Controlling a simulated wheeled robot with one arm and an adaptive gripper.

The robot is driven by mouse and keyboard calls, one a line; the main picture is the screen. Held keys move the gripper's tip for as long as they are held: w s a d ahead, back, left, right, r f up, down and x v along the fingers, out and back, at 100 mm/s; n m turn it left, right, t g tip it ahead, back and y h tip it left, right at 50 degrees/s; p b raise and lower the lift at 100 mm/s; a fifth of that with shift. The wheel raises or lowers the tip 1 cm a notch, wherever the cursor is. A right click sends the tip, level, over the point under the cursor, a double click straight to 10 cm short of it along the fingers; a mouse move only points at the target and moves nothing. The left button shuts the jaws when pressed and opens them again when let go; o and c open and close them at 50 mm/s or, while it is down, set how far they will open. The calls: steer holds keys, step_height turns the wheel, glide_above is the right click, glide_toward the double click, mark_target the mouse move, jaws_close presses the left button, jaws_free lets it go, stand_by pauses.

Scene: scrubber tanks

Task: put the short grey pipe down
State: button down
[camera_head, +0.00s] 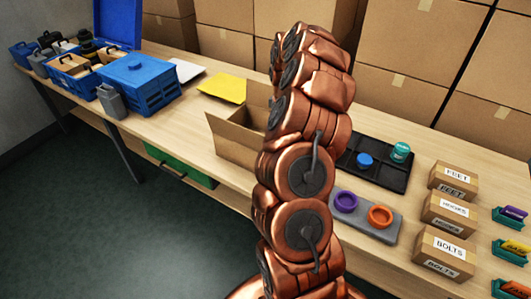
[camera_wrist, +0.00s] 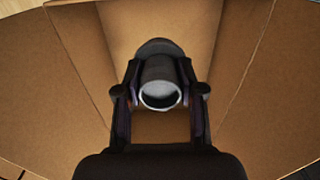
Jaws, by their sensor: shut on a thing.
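In the wrist view my gripper (camera_wrist: 160,97) is shut on the short grey pipe (camera_wrist: 160,82). The pipe's open round end faces the camera, and a finger is at each side of it. Behind and below the pipe is the inside of an open cardboard box, with its flaps (camera_wrist: 245,75) spread around the view. I cannot tell whether the pipe touches the box's bottom. In the head view the open cardboard box (camera_head: 225,145) stands on the table, left of my arm. My arm hides part of the box, the gripper and the pipe.
A yellow sheet (camera_head: 222,86) lies behind the box, and a blue crate (camera_head: 140,85) stands to the left. Right of my arm are a black tray (camera_head: 385,180), a grey holder with two rings (camera_head: 345,222) and small labelled boxes (camera_head: 450,215). The tabletop (camera_head: 195,118) left of the box is clear.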

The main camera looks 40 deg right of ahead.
steer(key=shift+a+f+p, duration=0.1)
steer(key=shift+f+p, duration=1.3)
steer(key=shift+f, duration=3.45)
steer(key=shift+f, duration=0.2)
steer(key=c, duration=0.7)
jaws_free()
step_height(320, 180, up, 12)
steer(key=b, duration=0.3)
steer(key=shift+r+b, duration=0.2)
steer(key=shift+b, duration=0.1)
steer(key=shift+s, duration=0.1)
